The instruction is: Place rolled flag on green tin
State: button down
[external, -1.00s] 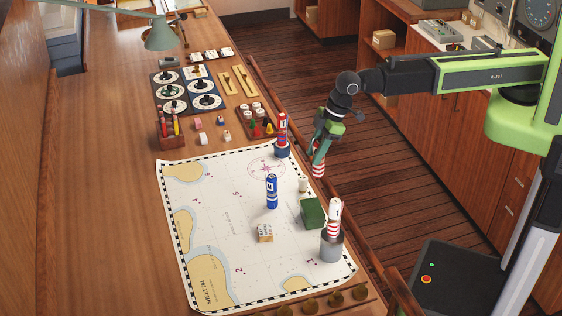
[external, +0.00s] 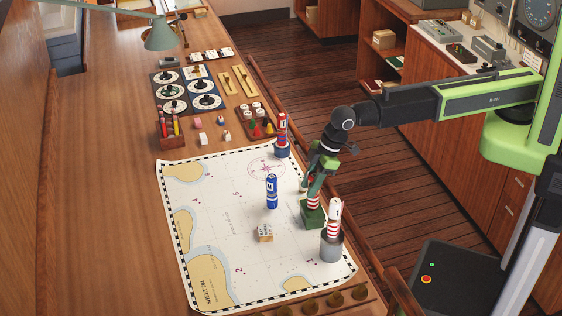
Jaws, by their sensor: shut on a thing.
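My gripper (external: 314,189) points down over the chart and is shut on a rolled flag (external: 313,201) with red and white bands. The flag is roughly upright, and its upper part is hidden by the jaws. The green tin (external: 307,217) stands on the chart directly beneath the flag. The flag's lower end overlaps the tin's top in the picture; I cannot tell whether it touches or hovers just above.
A grey tin (external: 331,249) bearing a white and red flag (external: 335,215) stands close to the right. A blue roll (external: 272,191), a wooden block (external: 265,233) and a blue tin (external: 282,151) with a red-topped flag (external: 282,127) are nearby. The chart's left (external: 213,225) is clear.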

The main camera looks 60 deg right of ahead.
jog(key=shift+f, duration=0.1)
jog(key=c, duration=1)
grip_release()
jog(key=p+v, duration=1.1)
jog(key=v, duration=0.1)
